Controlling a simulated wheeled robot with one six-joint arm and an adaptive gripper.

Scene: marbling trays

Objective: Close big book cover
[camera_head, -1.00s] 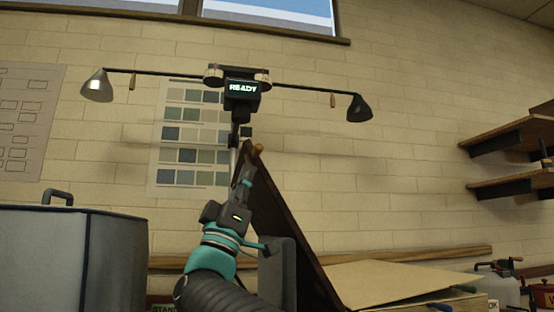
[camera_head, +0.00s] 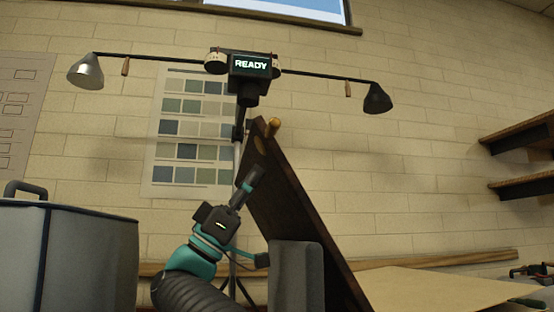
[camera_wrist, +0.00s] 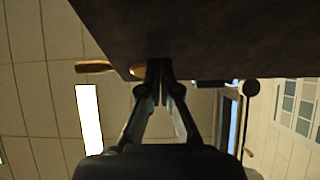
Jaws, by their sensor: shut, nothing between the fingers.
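The big book's dark brown cover (camera_head: 300,225) stands open, steeply tilted, with a small wooden peg (camera_head: 273,126) at its upper edge. The pale page block (camera_head: 430,290) lies to its lower right. My gripper (camera_head: 254,176) is at the cover's left, outer side, below the peg. In the wrist view the cover (camera_wrist: 210,40) fills the top, and my gripper (camera_wrist: 160,68) has its fingers together at the cover's edge. I cannot tell whether they touch it. The book's lower part is outside the view.
A lamp stand with a READY screen (camera_head: 251,65) and two lamp heads rises behind the cover. A large grey bin (camera_head: 70,255) stands at the left. Wooden shelves (camera_head: 525,185) are on the right wall. The space above the pages looks clear.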

